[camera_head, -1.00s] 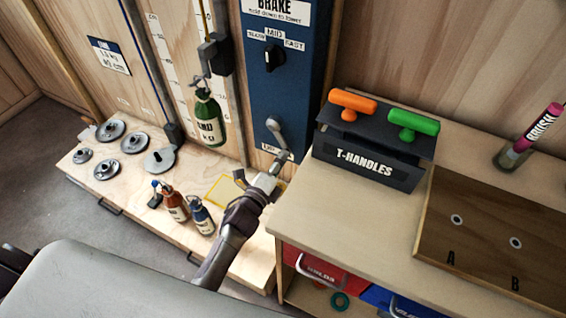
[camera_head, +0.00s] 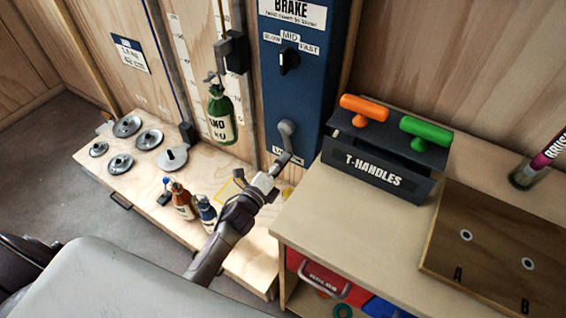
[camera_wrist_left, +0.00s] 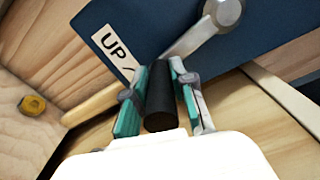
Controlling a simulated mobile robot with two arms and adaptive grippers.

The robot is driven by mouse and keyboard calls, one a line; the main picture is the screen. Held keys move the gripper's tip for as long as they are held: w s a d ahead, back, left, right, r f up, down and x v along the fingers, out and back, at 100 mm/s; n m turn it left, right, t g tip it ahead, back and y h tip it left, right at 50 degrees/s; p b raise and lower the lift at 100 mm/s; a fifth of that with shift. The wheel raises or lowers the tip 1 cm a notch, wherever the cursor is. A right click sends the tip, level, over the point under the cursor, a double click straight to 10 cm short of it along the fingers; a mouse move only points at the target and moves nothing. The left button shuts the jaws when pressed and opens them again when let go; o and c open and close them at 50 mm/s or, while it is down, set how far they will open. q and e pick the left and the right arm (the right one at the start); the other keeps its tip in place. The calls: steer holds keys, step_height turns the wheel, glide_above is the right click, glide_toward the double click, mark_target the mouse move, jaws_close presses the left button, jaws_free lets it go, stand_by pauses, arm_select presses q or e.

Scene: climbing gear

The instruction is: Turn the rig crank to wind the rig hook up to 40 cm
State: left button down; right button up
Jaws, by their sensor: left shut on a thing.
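The rig crank (camera_head: 286,137) is a grey arm on the lower part of the blue rig panel (camera_head: 290,92). In the left wrist view its metal arm (camera_wrist_left: 192,38) runs down from a round hub to a black handle (camera_wrist_left: 160,97). My left gripper (camera_head: 276,168) is shut on that handle; its teal-padded fingers (camera_wrist_left: 158,95) stand on both sides of it. The rig hook (camera_head: 211,77) hangs below a dark block beside the scale and carries a green bottle-shaped weight (camera_head: 221,117). My right gripper is not in view.
A white height scale (camera_head: 196,85) stands left of the panel. Weight plates (camera_head: 149,139) and two bottles (camera_head: 183,202) sit on the low platform. A T-handle rack (camera_head: 385,160) stands on the workbench (camera_head: 330,212), close right of the crank.

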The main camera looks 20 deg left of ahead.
arm_select(q)
steer(key=shift+a+f, duration=0.15)
steer(key=shift+a, duration=0.15)
steer(key=c, duration=1)
jaws_free()
steer(key=shift+o, duration=0.2)
steer(key=shift+d, duration=0.1)
steer(key=s+a, duration=0.2)
steer(key=s, duration=0.9)
steer(key=shift+s+a, duration=0.15)
steer(key=shift+s, duration=0.25)
